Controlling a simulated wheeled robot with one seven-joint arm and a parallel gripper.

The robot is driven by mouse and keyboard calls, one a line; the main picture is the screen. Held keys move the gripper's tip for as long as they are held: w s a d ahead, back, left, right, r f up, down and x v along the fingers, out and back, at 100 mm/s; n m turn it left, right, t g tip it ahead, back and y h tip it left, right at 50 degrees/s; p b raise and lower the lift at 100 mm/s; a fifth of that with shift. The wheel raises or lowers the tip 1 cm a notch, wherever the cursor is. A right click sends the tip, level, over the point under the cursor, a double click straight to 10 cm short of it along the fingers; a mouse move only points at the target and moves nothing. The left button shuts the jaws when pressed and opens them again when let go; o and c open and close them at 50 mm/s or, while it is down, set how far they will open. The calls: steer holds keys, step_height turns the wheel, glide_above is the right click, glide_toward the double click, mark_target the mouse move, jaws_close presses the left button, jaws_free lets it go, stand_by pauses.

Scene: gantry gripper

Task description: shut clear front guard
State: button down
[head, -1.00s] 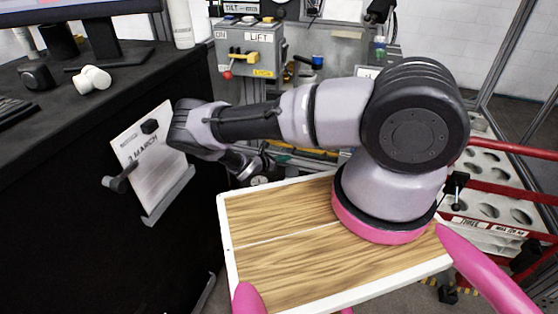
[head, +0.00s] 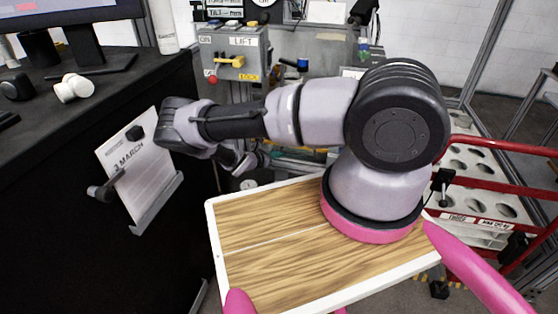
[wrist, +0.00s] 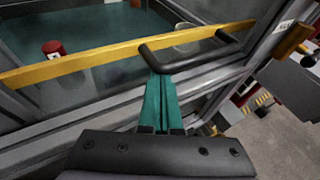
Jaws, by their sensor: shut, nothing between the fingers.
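The clear front guard (wrist: 100,85) fills the upper left of the wrist view, a see-through panel in a grey frame with a yellow strip across it. Its black bar handle (wrist: 190,62) sits at the panel's lower edge. My gripper (wrist: 156,82) has its teal fingers together with nothing between them. The fingertips are at the left end of the handle, overlapping it in the picture; I cannot tell whether they touch. In the head view my arm hides most of the guard.
A red-capped object (wrist: 54,50) shows behind the panel. A lift control box (head: 233,50) is behind my arm. A red-railed rack (head: 485,180) stands right.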

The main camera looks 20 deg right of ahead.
step_height(320, 180, up, 25)
stand_by(0.4)
